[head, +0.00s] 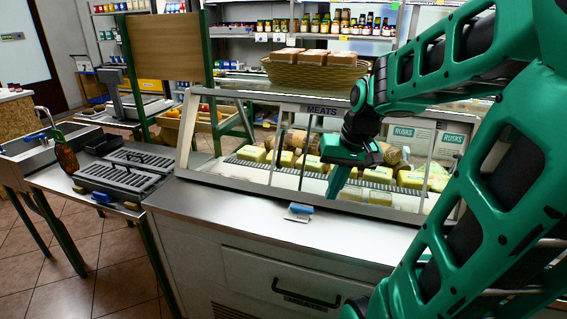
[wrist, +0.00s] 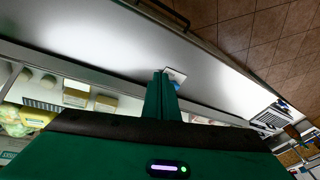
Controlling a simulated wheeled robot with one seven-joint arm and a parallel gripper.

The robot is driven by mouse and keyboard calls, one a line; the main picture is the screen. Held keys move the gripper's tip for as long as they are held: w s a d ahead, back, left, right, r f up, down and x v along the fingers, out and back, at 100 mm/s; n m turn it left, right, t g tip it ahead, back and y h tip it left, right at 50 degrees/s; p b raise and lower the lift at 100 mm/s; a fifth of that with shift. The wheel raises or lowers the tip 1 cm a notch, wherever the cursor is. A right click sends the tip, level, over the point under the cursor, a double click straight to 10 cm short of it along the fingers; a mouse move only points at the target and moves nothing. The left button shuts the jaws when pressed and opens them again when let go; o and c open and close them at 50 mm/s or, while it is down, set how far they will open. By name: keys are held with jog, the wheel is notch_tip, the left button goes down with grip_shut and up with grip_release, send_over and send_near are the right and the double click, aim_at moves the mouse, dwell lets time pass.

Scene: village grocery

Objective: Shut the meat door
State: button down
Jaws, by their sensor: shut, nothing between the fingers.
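The meats case (head: 322,109) is a glass-fronted display with a "MEATS" label on its top rail, standing on a counter in the head view. Slanted dark door frames (head: 279,150) cross its front left of my gripper, with another frame further right. Clear glass makes it hard to tell which part of the front is open. My gripper (head: 337,183) is shut and empty, pointing down at the case front, right of the left frames. In the wrist view its fingers (wrist: 162,95) are together above the counter top. My arm hides part of the case's right side.
Yellow and pale packs (head: 250,153) lie inside the case. A basket of packs (head: 314,75) stands on top. A small blue-and-white item (head: 299,212) lies on the steel counter (head: 250,207). Below is a panel with a dark handle (head: 306,294). Grills (head: 118,177) stand left.

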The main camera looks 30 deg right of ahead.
jog(key=w+d+r+t+y, duration=0.1)
jog(key=w+d+r+t, duration=0.15)
jog(key=w, duration=0.45)
jog(key=w+d+r+t, duration=0.2)
jog(key=w+d+r, duration=0.15)
jog(key=w, duration=0.35)
jog(key=shift+g, duration=0.25)
jog(key=x, duration=1.1)
jog(key=shift+s+d, duration=0.1)
jog(key=shift+w+a+r, duration=0.1)
jog(key=shift+w+a, duration=0.7)
jog(key=shift+a, duration=0.15)
jog(key=shift+w+a, duration=0.5)
jog(key=shift+a, duration=0.05)
